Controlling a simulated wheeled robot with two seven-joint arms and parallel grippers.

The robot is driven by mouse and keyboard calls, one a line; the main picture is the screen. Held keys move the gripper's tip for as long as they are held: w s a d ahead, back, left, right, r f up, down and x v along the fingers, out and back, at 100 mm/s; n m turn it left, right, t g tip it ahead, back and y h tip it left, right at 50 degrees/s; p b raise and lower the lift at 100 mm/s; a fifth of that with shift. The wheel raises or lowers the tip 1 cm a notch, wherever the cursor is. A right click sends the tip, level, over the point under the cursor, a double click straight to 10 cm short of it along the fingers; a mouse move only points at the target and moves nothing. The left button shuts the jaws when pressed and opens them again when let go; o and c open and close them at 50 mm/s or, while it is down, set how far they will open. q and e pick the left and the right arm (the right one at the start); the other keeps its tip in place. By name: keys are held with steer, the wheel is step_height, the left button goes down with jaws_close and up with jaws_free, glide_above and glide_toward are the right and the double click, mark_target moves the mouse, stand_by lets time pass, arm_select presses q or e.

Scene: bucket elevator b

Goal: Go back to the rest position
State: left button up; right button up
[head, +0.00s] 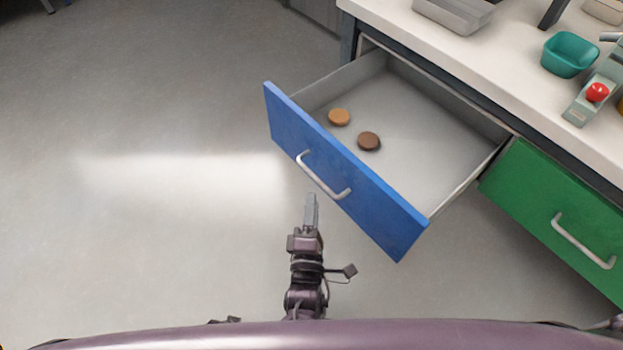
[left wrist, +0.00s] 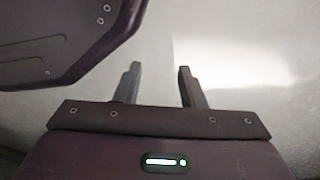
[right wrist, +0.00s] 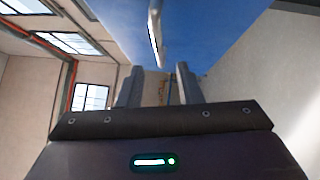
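My right gripper (head: 311,205) is in front of the pulled-out blue drawer (head: 340,165), just below its silver handle (head: 323,177) in the head view. In the right wrist view its two fingers (right wrist: 160,88) stand apart with nothing between them. The handle also shows there (right wrist: 155,40), beyond the fingertips against the blue front (right wrist: 190,30), and looks apart from them. My left gripper (left wrist: 158,85) shows in the left wrist view with its fingers apart and empty over the grey floor. I cannot make it out in the head view.
An orange-brown disc (head: 339,117) and a dark brown disc (head: 368,141) lie in the open drawer. A shut green drawer (head: 560,215) is to its right. The worktop (head: 480,60) bears a teal bin (head: 569,55) and a grey tray (head: 453,12). The floor at left is clear.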

arm_select(q)
steer(key=shift+w, duration=0.1)
